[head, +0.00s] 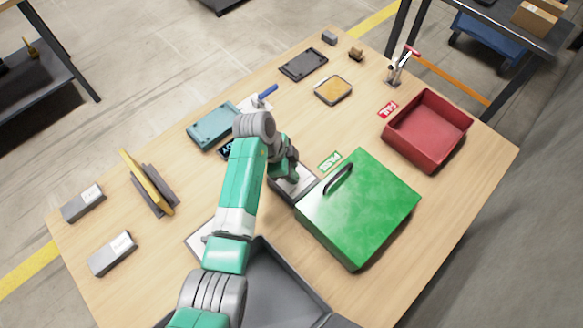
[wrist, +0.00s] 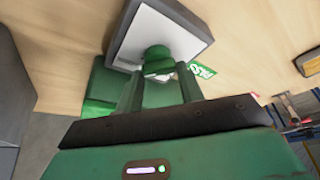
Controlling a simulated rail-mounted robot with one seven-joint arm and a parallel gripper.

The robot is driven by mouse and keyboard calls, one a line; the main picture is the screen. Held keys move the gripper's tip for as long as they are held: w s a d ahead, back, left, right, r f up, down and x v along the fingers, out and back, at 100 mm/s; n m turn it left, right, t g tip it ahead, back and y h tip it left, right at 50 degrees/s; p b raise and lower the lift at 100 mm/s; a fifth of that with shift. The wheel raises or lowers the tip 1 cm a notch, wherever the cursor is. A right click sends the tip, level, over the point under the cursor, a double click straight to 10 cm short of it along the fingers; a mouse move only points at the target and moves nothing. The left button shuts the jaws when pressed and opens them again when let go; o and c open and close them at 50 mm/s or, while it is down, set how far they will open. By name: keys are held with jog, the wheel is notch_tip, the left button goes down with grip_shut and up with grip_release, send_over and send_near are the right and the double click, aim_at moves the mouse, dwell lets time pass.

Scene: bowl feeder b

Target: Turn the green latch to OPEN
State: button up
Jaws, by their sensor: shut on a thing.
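The green latch (wrist: 156,52) is a round green knob on the pale face of a grey-framed panel box (wrist: 168,28). In the head view the panel box (head: 303,187) sits mid-table, left of the green bin, partly under my arm. The latch is hidden there. My gripper (wrist: 160,76) is shut on the latch, one finger on each side of it. In the head view my gripper (head: 290,177) points down at the box. I cannot read any OPEN marking or tell the latch's angle.
A green bin with a black handle (head: 365,215) stands close at right. A green PASS label (head: 330,162) lies beside it. A red tray (head: 428,130) and FAIL label (head: 388,110) are farther right. A teal case (head: 211,126) lies to the left.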

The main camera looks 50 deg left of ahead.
jog(key=shift+r, duration=0.15)
jog(key=n+p, duration=0.1)
jog(key=p, duration=0.1)
jog(key=n+p, duration=0.2)
jog(key=shift+d+r+t+y+p, duration=0.2)
jog(key=shift+t+y+p, duration=0.1)
jog(key=shift+y, duration=0.1)
jog(key=n+y+p, duration=0.1)
jog(key=n+p, duration=0.1)
jog(key=n+y+p, duration=0.1)
jog(key=n+p, duration=0.2)
jog(key=shift+f+n+t, duration=0.1)
jog(key=shift+n+t, duration=0.2)
jog(key=n+y+p, duration=0.1)
jog(key=n+p, duration=0.1)
jog(key=n, duration=0.2)
jog(key=shift+d+f+y+p, duration=0.1)
jog(key=shift+y+p, duration=0.2)
jog(key=shift+y, duration=0.1)
jog(key=shift+f+n+g+y+p, duration=0.1)
jog(key=shift+n+g+y+p, duration=0.25)
jog(key=shift+n, duration=0.9)
jog(key=shift+f+n+g+y+p, duration=0.15)
jog(key=shift+n+y, duration=0.3)
jog(key=shift+n, duration=0.8)
jog(key=shift+r, duration=0.1)
jog(key=o, duration=1)
jog(key=shift+r, duration=0.1)
